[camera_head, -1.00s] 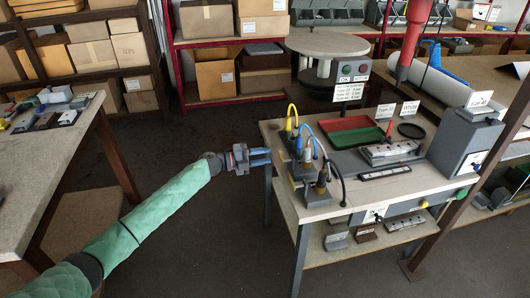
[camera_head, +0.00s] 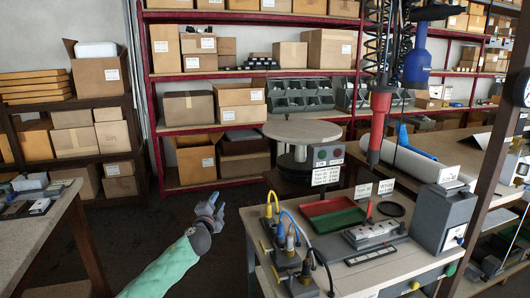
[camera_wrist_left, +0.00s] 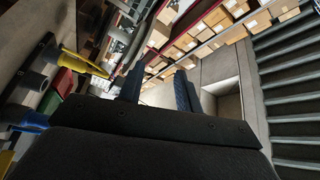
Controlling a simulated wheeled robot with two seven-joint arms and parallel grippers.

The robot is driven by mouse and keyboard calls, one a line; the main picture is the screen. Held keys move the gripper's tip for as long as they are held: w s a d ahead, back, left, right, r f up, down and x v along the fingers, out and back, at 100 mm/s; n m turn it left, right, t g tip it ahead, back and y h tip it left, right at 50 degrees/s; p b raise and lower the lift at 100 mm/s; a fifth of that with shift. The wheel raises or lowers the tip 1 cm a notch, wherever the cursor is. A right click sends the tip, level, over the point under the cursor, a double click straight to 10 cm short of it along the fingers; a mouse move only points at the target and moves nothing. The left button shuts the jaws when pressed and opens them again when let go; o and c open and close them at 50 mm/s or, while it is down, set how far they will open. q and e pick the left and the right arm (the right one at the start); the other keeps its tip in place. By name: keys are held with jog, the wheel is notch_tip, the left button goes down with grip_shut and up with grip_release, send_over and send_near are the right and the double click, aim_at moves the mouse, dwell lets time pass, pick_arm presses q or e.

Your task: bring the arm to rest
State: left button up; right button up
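My left arm, in a green sleeve, comes in from the bottom in the head view. Its gripper (camera_head: 217,205) is in the air left of the workbench, its fingers pointing up and away. In the left wrist view the gripper (camera_wrist_left: 159,72) shows two dark blue fingers spread apart with nothing between them. It touches nothing that I can see. My right arm and gripper are not in view.
The workbench (camera_head: 375,276) stands at right with cabled fixtures (camera_head: 290,262) near its left edge, a red tray (camera_head: 324,206) and a green tray (camera_head: 338,220). A table (camera_head: 30,228) stands at left. A round table (camera_head: 302,131) and shelves are behind. Dark floor lies between.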

pick_arm(q)
jog(key=s+a+n+g+y, duration=0.1)
jog(key=s+n+g+y, duration=0.45)
jog(key=s+n, duration=0.4)
jog(key=s+d+f+n+g+h, duration=0.1)
jog(key=s+f+g, duration=0.3)
jog(key=s+f, duration=0.6)
jog(key=s+f+n+g+h, duration=0.1)
jog(key=s+f+g, duration=0.3)
jog(key=s, duration=2.3)
jog(key=s+d+f+n+g+h, duration=0.1)
jog(key=s+f+g, duration=0.3)
jog(key=s+f, duration=1.1)
jog(key=s+n, duration=0.1)
jog(key=s, duration=0.3)
jog(key=shift+d+f, duration=0.3)
jog(key=shift+f, duration=0.1)
jog(key=shift+d+h, duration=0.1)
jog(key=shift+h, duration=0.15)
